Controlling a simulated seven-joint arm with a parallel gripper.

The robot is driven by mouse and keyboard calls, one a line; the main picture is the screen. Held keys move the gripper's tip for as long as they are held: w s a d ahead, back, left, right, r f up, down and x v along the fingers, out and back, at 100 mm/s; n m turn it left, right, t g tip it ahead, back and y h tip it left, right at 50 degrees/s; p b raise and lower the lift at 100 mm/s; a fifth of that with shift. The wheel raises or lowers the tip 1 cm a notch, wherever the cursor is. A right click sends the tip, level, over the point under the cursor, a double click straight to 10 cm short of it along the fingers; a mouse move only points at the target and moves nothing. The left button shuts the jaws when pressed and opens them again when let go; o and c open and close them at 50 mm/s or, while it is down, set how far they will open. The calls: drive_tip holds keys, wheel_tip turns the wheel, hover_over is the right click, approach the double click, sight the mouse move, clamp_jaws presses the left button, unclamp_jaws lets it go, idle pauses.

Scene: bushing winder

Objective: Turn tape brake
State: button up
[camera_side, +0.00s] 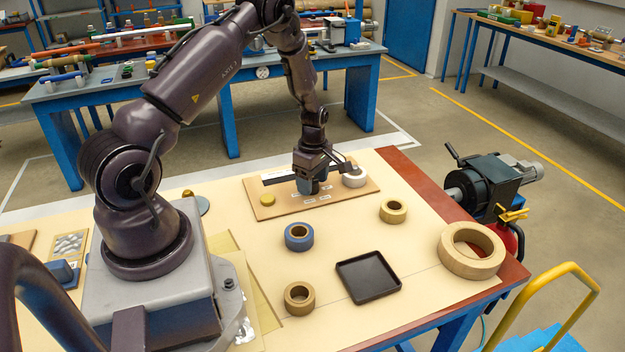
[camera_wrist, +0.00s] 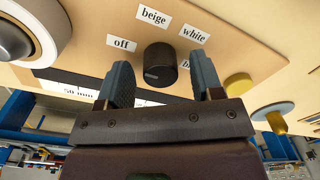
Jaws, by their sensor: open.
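The tape brake knob (camera_wrist: 160,65) is a dark round dial on a tan panel (camera_side: 262,211). In the wrist view, labels around it read "off" (camera_wrist: 123,44), "beige" (camera_wrist: 153,16) and "white" (camera_wrist: 194,35); a further label is mostly hidden behind a finger. A small light mark shows on the knob, but its exact setting is hard to tell. My gripper (camera_wrist: 160,77) is open, with one finger on each side of the knob; I cannot tell whether either touches it. In the side view my gripper (camera_side: 310,187) is down at the panel and hides the knob.
A white roll (camera_side: 354,178) and a yellow button (camera_side: 267,199) flank my gripper on the panel. In front lie a blue tape roll (camera_side: 299,237), beige roll (camera_side: 393,211), brown roll (camera_side: 299,298), black tray (camera_side: 368,277) and large tan ring (camera_side: 471,252).

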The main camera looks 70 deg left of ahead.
drive_tip(key=c, duration=0.9)
